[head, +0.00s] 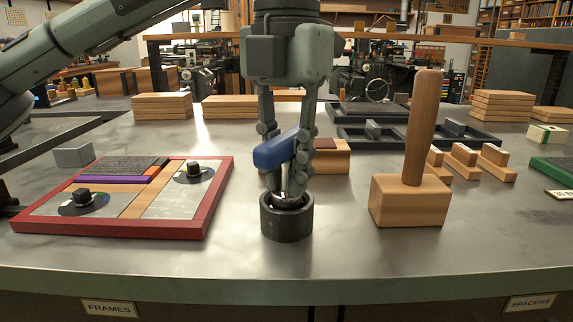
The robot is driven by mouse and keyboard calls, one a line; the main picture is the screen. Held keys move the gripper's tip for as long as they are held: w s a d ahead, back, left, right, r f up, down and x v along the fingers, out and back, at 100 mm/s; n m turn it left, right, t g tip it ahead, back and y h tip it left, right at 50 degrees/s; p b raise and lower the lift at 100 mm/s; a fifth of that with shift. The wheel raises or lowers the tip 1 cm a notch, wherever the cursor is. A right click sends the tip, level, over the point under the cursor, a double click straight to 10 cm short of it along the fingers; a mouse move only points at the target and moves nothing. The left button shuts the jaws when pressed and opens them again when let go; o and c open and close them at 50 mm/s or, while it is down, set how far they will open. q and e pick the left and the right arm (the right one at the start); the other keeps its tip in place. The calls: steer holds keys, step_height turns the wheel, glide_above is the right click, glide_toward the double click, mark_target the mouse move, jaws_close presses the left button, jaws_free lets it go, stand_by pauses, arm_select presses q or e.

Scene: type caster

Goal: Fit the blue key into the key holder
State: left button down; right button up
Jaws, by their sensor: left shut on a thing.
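The blue key (275,152) has a blue crossbar handle that lies tilted between the fingers of my left gripper (289,155). My left gripper points down and is shut on the key. A dark round cup (287,222), which looks like the key holder, stands on the table directly below. Silvery metal shows at the cup's mouth under the fingers. I cannot tell whether it is the key's shaft or part of the holder, nor how deep the key sits. My right gripper is not in view.
A wooden mallet (408,198) stands upright to the right of the cup. A red-edged frame (222,190) lies to the left. A wooden block (332,158) is close behind the gripper, with dark trays (385,141) beyond. The table's front strip (340,255) is clear.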

arm_select(q)
steer(key=shift+f, duration=0.25)
steer(key=c, duration=1.3)
jaws_free()
steer(key=shift+r, duration=0.1)
step_height(320, 180, up, 12)
steer(key=shift+f, duration=0.1)
